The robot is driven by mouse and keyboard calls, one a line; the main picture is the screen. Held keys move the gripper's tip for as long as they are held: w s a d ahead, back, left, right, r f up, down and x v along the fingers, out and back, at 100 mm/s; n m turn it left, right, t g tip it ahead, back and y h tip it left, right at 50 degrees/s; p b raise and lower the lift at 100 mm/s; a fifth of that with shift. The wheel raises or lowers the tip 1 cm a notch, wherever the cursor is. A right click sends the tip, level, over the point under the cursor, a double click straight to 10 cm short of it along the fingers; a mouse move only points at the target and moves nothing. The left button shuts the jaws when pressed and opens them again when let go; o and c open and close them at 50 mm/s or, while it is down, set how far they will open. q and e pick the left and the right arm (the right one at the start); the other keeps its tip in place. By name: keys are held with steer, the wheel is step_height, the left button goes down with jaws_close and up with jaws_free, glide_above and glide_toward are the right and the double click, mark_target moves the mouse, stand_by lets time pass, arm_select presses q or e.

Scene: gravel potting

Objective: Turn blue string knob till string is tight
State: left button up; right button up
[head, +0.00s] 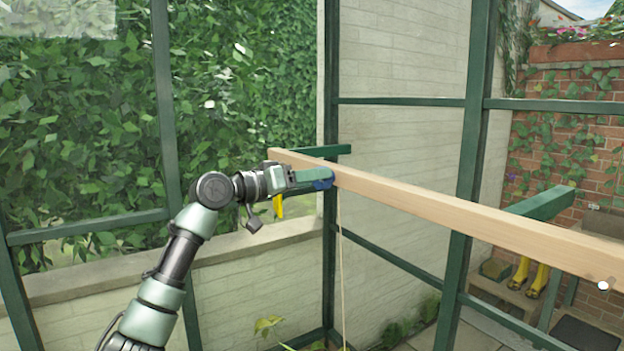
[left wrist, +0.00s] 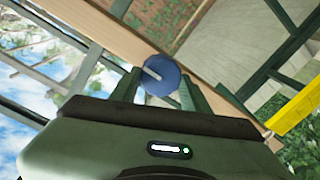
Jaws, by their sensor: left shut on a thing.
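The blue string knob (head: 322,184) sits on the side of the wooden beam (head: 430,208). In the left wrist view the knob (left wrist: 161,77) is a round blue disc with a pale bar across it. My left gripper (head: 314,178) reaches the knob from the left and is shut on it, with one finger on each side in the left wrist view (left wrist: 158,88). A thin pale string (head: 342,265) hangs down below the knob in a nearly straight line. I cannot tell how tight it is. My right gripper is not in view.
A green metal frame (head: 467,150) stands around the beam, with green brackets (head: 543,203) under it. A white round piece (head: 603,286) sits on the beam at right. A yellow tag (head: 278,207) hangs below my left gripper. Yellow boots (head: 537,280) stand behind.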

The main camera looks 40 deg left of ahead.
arm_select(q)
steer(key=o, duration=1.4)
steer(key=shift+f, duration=0.1)
steer(key=b+v, duration=0.3)
steer(key=v, duration=0.4)
steer(key=shift+s+a+b, duration=0.1)
steer(key=shift+s+b, duration=0.2)
steer(key=shift+s, duration=0.05)
